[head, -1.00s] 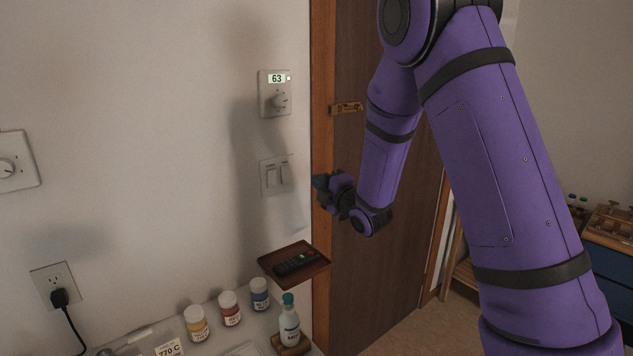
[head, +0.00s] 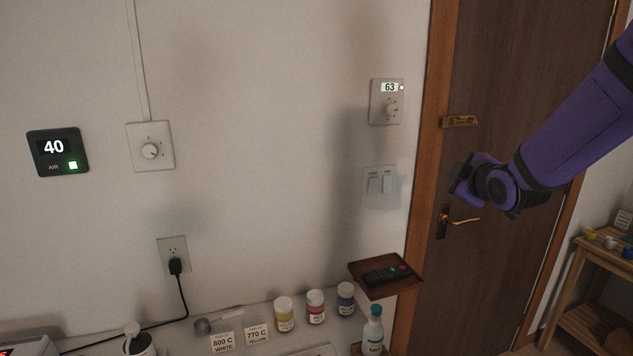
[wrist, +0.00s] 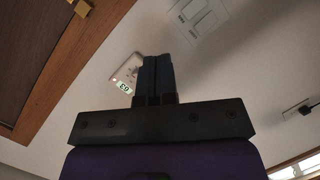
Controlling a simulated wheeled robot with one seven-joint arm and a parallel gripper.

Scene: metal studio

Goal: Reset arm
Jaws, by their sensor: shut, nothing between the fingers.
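My purple arm comes in from the right edge of the head view. My gripper (head: 460,181) is in front of the brown door (head: 510,80), close to its left frame and right of the light switches. In the wrist view my gripper (wrist: 155,62) shows with its two dark fingers together and nothing between them. Beyond the fingertips are the white wall and the switch plate (wrist: 198,14). The thermostat reading 63 (head: 387,101) is on the wall; it also shows tilted beside the fingers in the wrist view (wrist: 126,76).
A small brown shelf (head: 381,288) with a black remote (head: 387,274) juts out below the light switches (head: 380,185). Jars (head: 315,308) and a bottle (head: 373,331) stand on the counter below. A door handle (head: 460,221) lies below my gripper. A wooden rack (head: 590,285) stands at right.

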